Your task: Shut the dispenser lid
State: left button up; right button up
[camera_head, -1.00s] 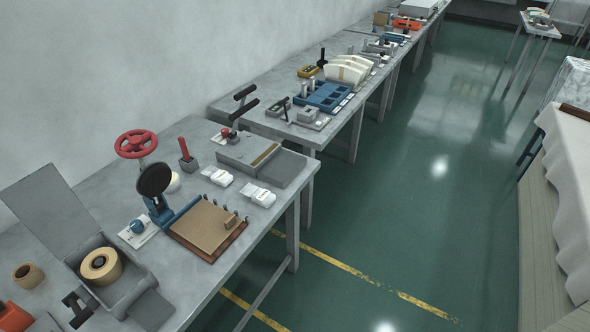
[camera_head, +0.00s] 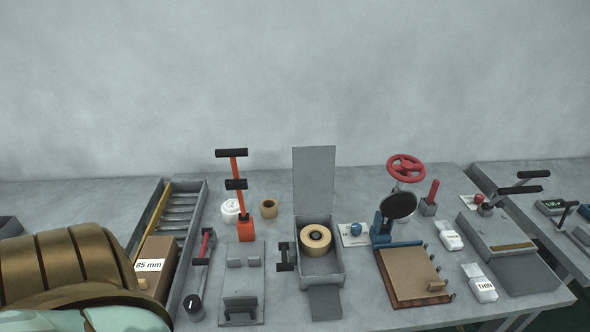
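The dispenser (camera_head: 333,268) is a grey open box on the table, near the middle of the view. Its flat grey lid (camera_head: 314,181) stands upright at the back of the box, open. A tan tape roll (camera_head: 314,240) with a pale core sits inside the box. A grey flap or ramp (camera_head: 325,303) lies at the box's front. A small black handle (camera_head: 285,256) is at its left side. Neither of my grippers shows in the view.
Left of the dispenser stands an orange-red lever press (camera_head: 246,229) with black grips, close to the lid. A blue stand with a black disc (camera_head: 398,206) and a red handwheel (camera_head: 405,168) are to its right. A bronze and pale green rounded shape (camera_head: 70,270) fills the lower left. The wall behind is bare.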

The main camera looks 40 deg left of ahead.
aim_at(313, 167)
jog(key=u, duration=0.8)
